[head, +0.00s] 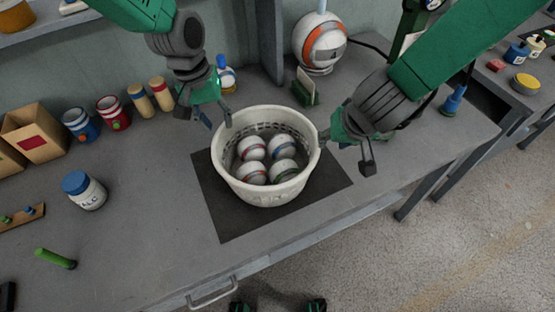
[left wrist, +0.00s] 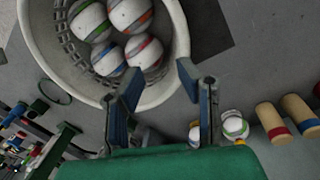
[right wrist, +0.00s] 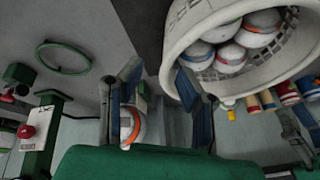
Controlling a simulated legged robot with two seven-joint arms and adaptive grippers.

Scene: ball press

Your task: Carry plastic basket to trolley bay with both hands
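The white plastic basket (head: 265,193) stands upright on a dark mat on the workbench. Several white balls with coloured stripes (head: 254,148) lie inside it. My left gripper (head: 206,118) is open and empty at the basket's back left rim; in the left wrist view its fingers (left wrist: 155,85) point at the rim (left wrist: 158,97), one on each side. My right gripper (head: 345,152) is open at the right rim, one finger close to it. In the right wrist view the fingers (right wrist: 158,85) are apart, and the basket (right wrist: 183,40) is right of them. No trolley bay can be made out.
A dark mat (head: 228,222) lies under the basket. A white jar with a blue lid (head: 84,190) and a green marker (head: 55,259) are on the left. Open floor (head: 430,250) lies at lower right.

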